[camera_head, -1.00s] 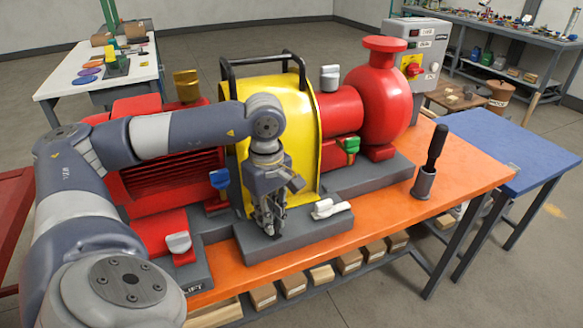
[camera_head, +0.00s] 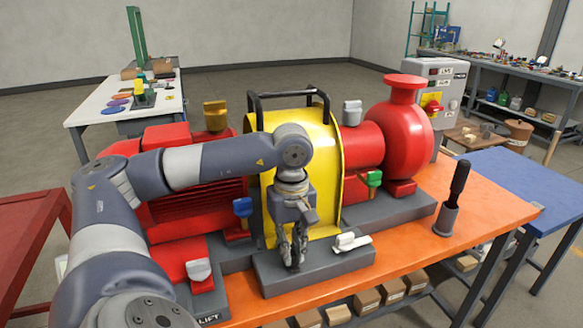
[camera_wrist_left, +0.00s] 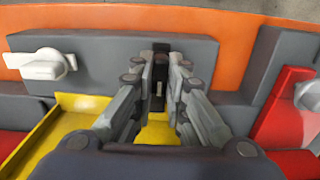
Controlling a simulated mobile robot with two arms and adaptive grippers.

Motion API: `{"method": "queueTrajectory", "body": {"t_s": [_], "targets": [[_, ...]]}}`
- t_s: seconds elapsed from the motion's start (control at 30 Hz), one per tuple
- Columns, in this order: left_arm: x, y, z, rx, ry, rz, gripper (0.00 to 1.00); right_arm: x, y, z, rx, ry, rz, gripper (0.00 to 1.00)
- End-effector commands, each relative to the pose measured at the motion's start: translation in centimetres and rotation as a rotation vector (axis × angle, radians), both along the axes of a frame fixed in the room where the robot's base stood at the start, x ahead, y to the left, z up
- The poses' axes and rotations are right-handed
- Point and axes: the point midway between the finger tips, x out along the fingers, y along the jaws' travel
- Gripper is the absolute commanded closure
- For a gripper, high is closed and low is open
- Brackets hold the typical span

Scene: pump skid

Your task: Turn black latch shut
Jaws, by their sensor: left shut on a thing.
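The black latch (camera_wrist_left: 160,60) shows in the left wrist view as a dark upright piece between the fingers, against the grey base block. My left gripper (camera_wrist_left: 160,88) is shut on it, with a finger on each side. In the head view my left gripper (camera_head: 294,262) points down at the front of the grey base (camera_head: 320,272), before the yellow guard (camera_head: 325,150). There the fingers hide the latch, so I cannot tell its angle. My right gripper is not in view.
White latches stand to the right (camera_head: 347,242) and left (camera_head: 198,270) of the gripper. Blue (camera_head: 243,207) and green (camera_head: 374,180) latches are close behind. A black-handled tool stands in a grey cup (camera_head: 446,218). The orange bench top (camera_head: 490,205) is clear around the cup.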

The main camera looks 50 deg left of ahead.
Motion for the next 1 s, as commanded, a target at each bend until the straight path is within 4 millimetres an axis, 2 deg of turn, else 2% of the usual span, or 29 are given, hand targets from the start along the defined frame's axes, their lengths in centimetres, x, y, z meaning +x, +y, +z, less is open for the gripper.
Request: {"method": "queueTrajectory", "body": {"t_s": [0.07, 0.1, 0.2, 0.57, 0.67, 0.9, 1.0], "targets": [[0.1, 0.1, 0.2, 0.001, -0.006, -0.002, 1.00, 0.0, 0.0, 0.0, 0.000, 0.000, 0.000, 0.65], [0.1, 0.1, 0.2, 0.001, -0.006, -0.002, 0.85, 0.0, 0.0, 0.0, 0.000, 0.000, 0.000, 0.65], [0.1, 0.1, 0.1, 0.002, -0.005, -0.001, 0.67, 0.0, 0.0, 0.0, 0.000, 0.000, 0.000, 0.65], [0.1, 0.0, 0.3, 0.001, -0.003, -0.001, 0.67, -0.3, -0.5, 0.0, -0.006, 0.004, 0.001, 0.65], [0.2, 0.0, 1.4, 0.000, -0.005, -0.001, 0.67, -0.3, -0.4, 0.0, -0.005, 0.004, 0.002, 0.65], [0.2, 0.0, 5.5, -0.001, -0.008, -0.002, 0.67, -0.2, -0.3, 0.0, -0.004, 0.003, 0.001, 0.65], [0.2, 0.0, 6.7, -0.001, -0.007, -0.002, 0.67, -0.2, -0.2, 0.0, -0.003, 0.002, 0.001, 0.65]]}}
